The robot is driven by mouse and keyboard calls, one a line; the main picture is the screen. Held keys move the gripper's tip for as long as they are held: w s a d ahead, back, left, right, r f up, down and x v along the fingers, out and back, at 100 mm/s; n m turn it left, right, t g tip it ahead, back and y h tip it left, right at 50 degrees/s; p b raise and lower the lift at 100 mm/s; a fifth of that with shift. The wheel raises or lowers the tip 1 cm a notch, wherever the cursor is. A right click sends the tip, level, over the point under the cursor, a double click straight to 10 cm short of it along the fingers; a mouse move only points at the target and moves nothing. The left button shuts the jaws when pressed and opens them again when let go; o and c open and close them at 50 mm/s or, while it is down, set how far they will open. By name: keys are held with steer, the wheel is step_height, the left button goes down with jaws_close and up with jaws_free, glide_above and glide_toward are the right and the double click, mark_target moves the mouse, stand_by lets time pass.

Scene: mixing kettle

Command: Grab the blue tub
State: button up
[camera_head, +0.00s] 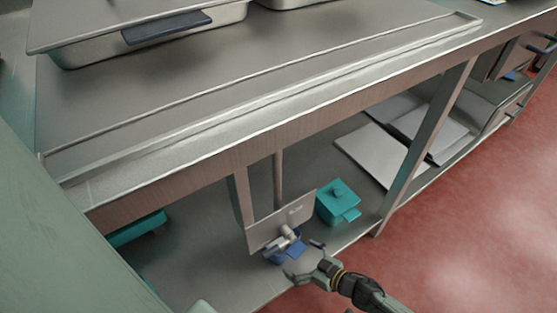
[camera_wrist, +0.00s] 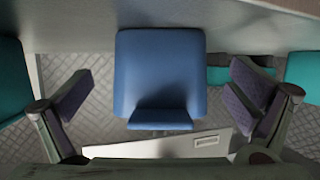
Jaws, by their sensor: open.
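The blue tub (camera_head: 291,251) stands on the lower shelf under the steel counter, near the shelf's front edge, and is small and partly covered in the head view. In the wrist view the blue tub (camera_wrist: 160,65) is large and centred, with a darker blue tab on its near side. My gripper (camera_head: 304,262) is at the front of the shelf, close to the tub. In the wrist view its fingers (camera_wrist: 160,98) are spread wide on either side of the tub, with clear gaps to both sides. Nothing is held.
A teal lidded tub (camera_head: 338,203) stands to the right on the same shelf, and another teal thing (camera_head: 138,230) is at the left. A grey panel with a small label (camera_head: 283,222) stands near the blue tub. The counter edge (camera_head: 260,140) overhangs the shelf.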

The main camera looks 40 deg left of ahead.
mark_target(285, 249)
steer(key=b+x, duration=0.1)
steer(key=x, duration=0.5)
steer(key=shift+a+f, duration=0.1)
steer(key=shift+a, duration=0.2)
steer(key=shift+c, duration=0.6)
steer(key=c, duration=1.5)
steer(key=shift+c, duration=0.3)
steer(key=shift+r, duration=0.25)
